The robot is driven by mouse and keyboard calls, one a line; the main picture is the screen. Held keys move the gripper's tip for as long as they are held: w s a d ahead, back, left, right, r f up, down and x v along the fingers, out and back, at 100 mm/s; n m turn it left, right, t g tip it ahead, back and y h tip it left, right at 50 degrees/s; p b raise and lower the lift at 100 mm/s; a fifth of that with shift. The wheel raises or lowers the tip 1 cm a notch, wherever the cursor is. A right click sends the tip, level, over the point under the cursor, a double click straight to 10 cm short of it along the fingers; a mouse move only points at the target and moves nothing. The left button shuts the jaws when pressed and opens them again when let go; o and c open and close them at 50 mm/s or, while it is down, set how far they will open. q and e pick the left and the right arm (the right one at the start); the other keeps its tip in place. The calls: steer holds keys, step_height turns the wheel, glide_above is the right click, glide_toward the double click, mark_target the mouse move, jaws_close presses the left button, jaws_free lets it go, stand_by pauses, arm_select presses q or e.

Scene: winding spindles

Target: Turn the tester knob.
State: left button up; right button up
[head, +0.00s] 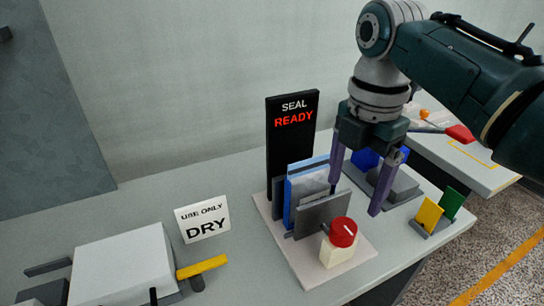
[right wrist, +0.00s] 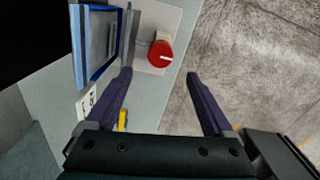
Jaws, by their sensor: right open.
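The tester knob (head: 343,232) is a round red cap with a white mark, on a cream block at the front of the tester's pale base plate (head: 350,262). In the right wrist view the knob (right wrist: 161,54) lies beyond the fingertips, nearer the left finger. The tester has upright grey plates, a blue-framed pouch (head: 305,186) and a black sign (head: 291,130) reading "SEAL READY". My right gripper (head: 354,202) is open and empty, pointing down above and behind the knob, apart from it. It also shows in the right wrist view (right wrist: 159,78). My left gripper is not in view.
A "USE ONLY DRY" sign (head: 203,219) and a white box with a yellow handle (head: 202,267) stand at left. Yellow and green cards (head: 429,216) stand at the right edge. A grey and blue device (head: 397,182) sits behind the gripper. The table's front middle is clear.

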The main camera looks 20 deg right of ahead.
mark_target(345, 226)
step_height(345, 226, down, 9)
steer(key=b, duration=0.2)
steer(key=shift+r+b, duration=0.2)
steer(key=shift+b, duration=0.15)
steer(key=c, duration=1.4)
